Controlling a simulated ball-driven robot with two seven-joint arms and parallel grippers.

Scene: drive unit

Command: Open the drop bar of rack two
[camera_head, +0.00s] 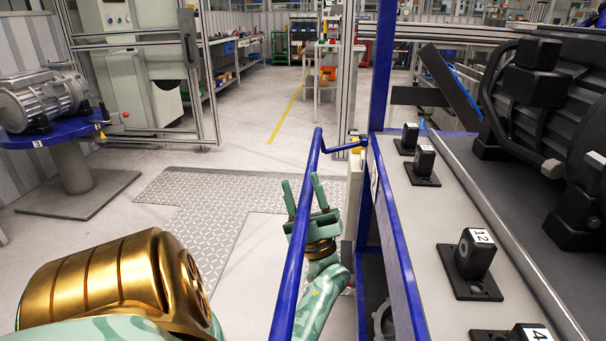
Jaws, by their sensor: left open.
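A blue bar (305,205) runs from the lower middle up and away along the left side of a blue-framed rack (398,240). A short bent blue arm at its far end joins it to the rack near a post. I cannot read a rack number, so I cannot tell whether this is rack two. My left gripper (303,188) is open, its green fingers pointing up. In the picture the bar passes between the two fingers and covers part of the gripper's body; I cannot tell if they touch. My right gripper is out of view.
Black blocks with number tags (475,253) stand on the rack's grey top, with a large black motor (555,95) to the right. A grey motor sits on a round blue table (55,135) at the left. Patterned floor plates (205,210) lie in the open floor.

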